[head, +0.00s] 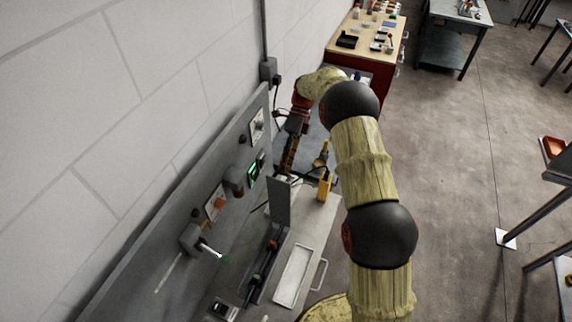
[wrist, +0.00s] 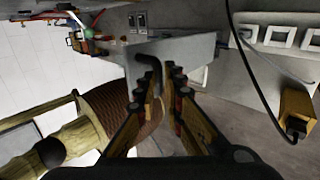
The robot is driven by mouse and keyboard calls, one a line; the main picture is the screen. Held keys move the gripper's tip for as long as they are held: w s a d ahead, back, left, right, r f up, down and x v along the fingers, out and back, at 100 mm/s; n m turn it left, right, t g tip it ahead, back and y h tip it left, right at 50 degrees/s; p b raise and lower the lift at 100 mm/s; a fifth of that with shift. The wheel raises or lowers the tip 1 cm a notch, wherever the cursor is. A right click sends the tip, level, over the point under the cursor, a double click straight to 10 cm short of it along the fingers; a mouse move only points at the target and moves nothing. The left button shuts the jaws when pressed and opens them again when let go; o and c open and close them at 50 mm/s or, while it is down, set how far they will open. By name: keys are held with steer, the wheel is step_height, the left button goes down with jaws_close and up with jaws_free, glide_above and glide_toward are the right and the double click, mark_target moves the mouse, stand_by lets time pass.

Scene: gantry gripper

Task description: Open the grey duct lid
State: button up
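A grey box-like piece (wrist: 190,47), which looks like the duct lid, is straight ahead of my gripper (wrist: 163,78) in the wrist view. A bent black handle (wrist: 143,60) sticks out from it, and its lower end lies between my two fingers, closer to the left one. The fingers are apart, with a gap on the right. I cannot tell if either finger touches the handle. In the head view my gripper (head: 288,160) points down beside the wall panel, just above an upright grey plate (head: 280,203). My arm partly hides this area, and the handle is not clear there.
A grey wall panel (head: 170,255) with gauges and a valve stands at left. Below it is a bench (head: 312,225) with a white tray (head: 293,276) and a yellow tool (head: 324,186). In the wrist view a dark cable (wrist: 238,60) hangs to the right. Open floor lies at right.

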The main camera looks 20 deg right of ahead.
steer(key=o, duration=0.8)
steer(key=f, duration=0.1)
steer(key=s+f, duration=0.1)
steer(key=f, duration=0.1)
steer(key=shift+a+f+g, duration=0.2)
steer(key=shift+f+g, duration=0.1)
steer(key=o, duration=0.3)
steer(key=shift+w, duration=0.1)
steer(key=shift+d+r, duration=0.1)
steer(key=shift+r, duration=0.05)
steer(key=shift+c, duration=0.6)
steer(key=shift+w+r, duration=0.15)
steer(key=shift+c, duration=0.3)
steer(key=v, duration=1.2)
steer(key=shift+r, duration=0.3)
steer(key=c, duration=0.3)
steer(key=shift+c, duration=0.2)
